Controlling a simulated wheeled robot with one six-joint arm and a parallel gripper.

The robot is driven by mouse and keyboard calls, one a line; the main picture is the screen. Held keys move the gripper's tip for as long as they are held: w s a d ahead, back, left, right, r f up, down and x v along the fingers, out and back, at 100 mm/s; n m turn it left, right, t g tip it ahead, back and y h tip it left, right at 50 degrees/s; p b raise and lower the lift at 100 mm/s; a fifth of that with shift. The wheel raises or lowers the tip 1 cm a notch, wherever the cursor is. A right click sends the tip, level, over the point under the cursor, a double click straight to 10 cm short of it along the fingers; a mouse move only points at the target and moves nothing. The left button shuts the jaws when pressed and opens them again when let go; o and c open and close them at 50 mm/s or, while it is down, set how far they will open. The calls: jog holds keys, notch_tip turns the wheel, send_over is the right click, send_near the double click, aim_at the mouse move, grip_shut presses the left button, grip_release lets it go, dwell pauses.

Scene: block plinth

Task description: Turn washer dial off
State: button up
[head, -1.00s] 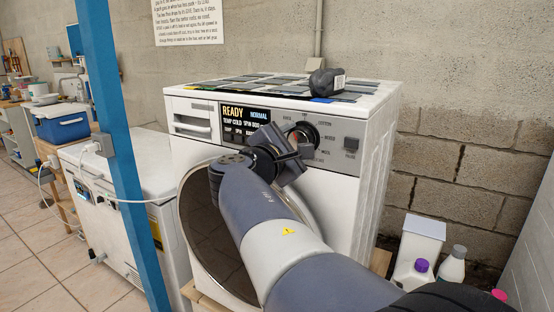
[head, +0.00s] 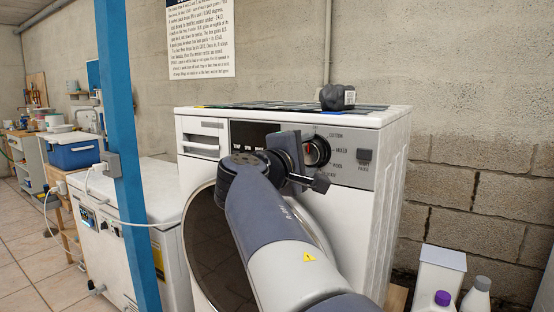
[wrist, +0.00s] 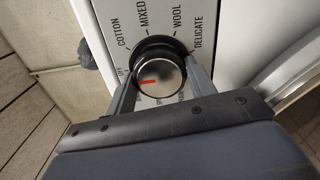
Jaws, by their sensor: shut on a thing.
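The washer (head: 365,200) is white, with a grey control panel. Its round silver and black dial (head: 317,151) shows in the head view beside my gripper (head: 305,163), which partly covers it. In the wrist view the dial (wrist: 165,70) sits between my two fingers (wrist: 163,88), and my gripper is shut on it. The dial's red mark points left, below a small label that is hard to read. COTTON, MIXED, WOOL and DELICATE run around the dial's upper side. The dark display (head: 254,133) is partly hidden by my arm; the word READY does not show.
A dark bundle (head: 337,97) lies on the washer's top. A blue post (head: 122,150) stands at left, before a white chest unit (head: 150,205). Bottles and a white container (head: 440,275) stand on the floor at right. A block wall is behind.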

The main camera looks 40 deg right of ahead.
dwell(0.3)
jog(key=o, duration=1)
jog(key=v, duration=1)
jog(key=shift+s+a, duration=0.15)
jog(key=shift+a, duration=0.25)
jog(key=shift+x, duration=5.4)
